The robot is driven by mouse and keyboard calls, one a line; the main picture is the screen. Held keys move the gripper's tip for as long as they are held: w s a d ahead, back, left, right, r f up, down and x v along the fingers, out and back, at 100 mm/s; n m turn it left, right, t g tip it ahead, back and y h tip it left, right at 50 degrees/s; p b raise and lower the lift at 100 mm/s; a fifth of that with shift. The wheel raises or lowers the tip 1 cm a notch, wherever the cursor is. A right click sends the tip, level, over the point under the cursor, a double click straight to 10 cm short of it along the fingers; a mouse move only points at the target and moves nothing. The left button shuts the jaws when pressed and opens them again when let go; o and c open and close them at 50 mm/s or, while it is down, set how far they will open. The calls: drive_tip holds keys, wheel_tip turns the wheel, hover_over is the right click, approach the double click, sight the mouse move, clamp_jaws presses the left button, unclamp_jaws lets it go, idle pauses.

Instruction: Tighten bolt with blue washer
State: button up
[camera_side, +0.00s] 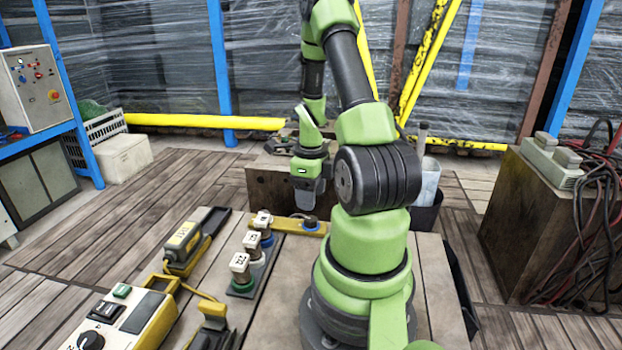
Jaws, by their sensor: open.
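Several bolts with white, marked heads stand in a row on the bench. The farthest bolt (263,220) has a blue washer (268,240) at its base. The nearest bolt (240,264) has a green washer (242,286), and the middle bolt (252,242) has a pale one. My gripper (304,210) points down, right of the blue-washer bolt and apart from it. It is open and nothing shows between its small, dark fingers. Just below it, a yellow plate (285,226) lies with a round blue part (310,223) on it. The gap between fingertips and plate is hard to judge.
A yellow-and-dark handheld device (183,245) lies left of the bolts. A control box with a knob (125,318) and a yellow tool (213,318) are at the front left. A brown block (262,182) stands behind my gripper. Cables hang over a box at the right.

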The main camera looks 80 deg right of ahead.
sight(311, 218)
drive_tip(key=shift+r, duration=2.1)
drive_tip(key=shift+r, duration=0.1)
drive_tip(key=w+a+r+n+t+h, duration=0.1)
drive_tip(key=w+a+r+n+t, duration=0.1)
drive_tip(key=w+a+r+n, duration=0.35)
drive_tip(key=w+a+r+n+t, duration=0.1)
drive_tip(key=w+a+r+n, duration=0.1)
drive_tip(key=a+r+n, duration=0.55)
drive_tip(key=s+a+r+n+t+y, duration=0.1)
drive_tip(key=s+a+r+n+t, duration=0.1)
drive_tip(key=a+n, duration=0.4)
drive_tip(key=s+a+r+n+t+y, duration=0.2)
drive_tip(key=a+r+n, duration=0.2)
drive_tip(key=n, duration=1)
drive_tip(key=a, duration=0.2)
drive_tip(key=shift+s+a+n, duration=0.35)
drive_tip(key=shift+n, duration=0.05)
